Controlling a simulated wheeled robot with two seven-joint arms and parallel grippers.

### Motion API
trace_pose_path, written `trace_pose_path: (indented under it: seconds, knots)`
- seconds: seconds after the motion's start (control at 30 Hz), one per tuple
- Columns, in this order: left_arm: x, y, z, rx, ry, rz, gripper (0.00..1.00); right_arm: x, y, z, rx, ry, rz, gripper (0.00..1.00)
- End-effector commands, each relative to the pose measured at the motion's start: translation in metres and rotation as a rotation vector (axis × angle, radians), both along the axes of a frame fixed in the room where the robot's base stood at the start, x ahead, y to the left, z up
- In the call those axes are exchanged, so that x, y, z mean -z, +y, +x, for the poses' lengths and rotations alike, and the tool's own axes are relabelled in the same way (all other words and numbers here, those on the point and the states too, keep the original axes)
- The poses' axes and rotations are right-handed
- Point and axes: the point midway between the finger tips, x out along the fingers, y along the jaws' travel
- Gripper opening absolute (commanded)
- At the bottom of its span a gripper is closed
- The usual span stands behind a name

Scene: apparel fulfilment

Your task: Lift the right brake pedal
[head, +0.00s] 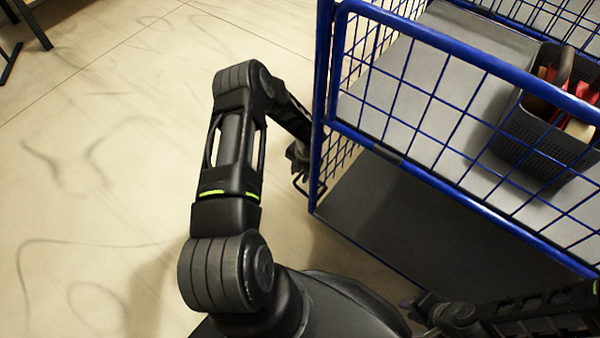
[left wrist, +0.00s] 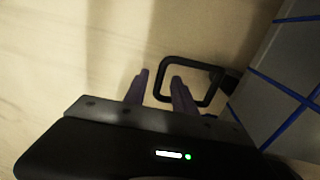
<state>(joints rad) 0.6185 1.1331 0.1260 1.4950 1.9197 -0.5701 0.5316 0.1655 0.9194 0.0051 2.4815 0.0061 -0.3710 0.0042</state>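A black loop-shaped brake pedal (left wrist: 192,64) sticks out from the lower side of the blue wire cart (head: 345,78). In the head view it shows only as a small dark loop by the cart's left corner post. My left gripper (left wrist: 157,77) is open at the pedal. Its two purple fingers are apart, and the right finger overlaps the loop's opening in the left wrist view. I cannot tell whether it touches the loop. In the head view my left gripper (head: 298,158) is small and dark beside the post. My right gripper (head: 430,307) is low at the right, its fingers unclear.
The cart has blue wire walls, a grey upper shelf and a dark lower deck (head: 385,205). A dark basket (head: 540,145) with red and tan items stands on the upper shelf.

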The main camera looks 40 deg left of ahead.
Motion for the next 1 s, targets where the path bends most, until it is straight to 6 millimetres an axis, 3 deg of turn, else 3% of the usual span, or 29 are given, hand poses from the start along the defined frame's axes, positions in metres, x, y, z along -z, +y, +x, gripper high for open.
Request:
trace_pose_path:
  seconds: [0.17,0.6,1.0]
  knots:
    - [-0.011,-0.001,0.001,0.0,-0.002,0.0,0.32,-0.006,0.0,-0.001,-0.001,0.002,0.0,0.24]
    - [-0.074,-0.011,0.0,0.0,-0.001,0.0,0.32,-0.032,0.004,-0.006,-0.014,0.013,0.008,0.24]
    - [-0.077,-0.012,0.0,0.0,0.0,0.0,0.32,-0.032,0.005,-0.007,-0.015,0.015,0.008,0.24]
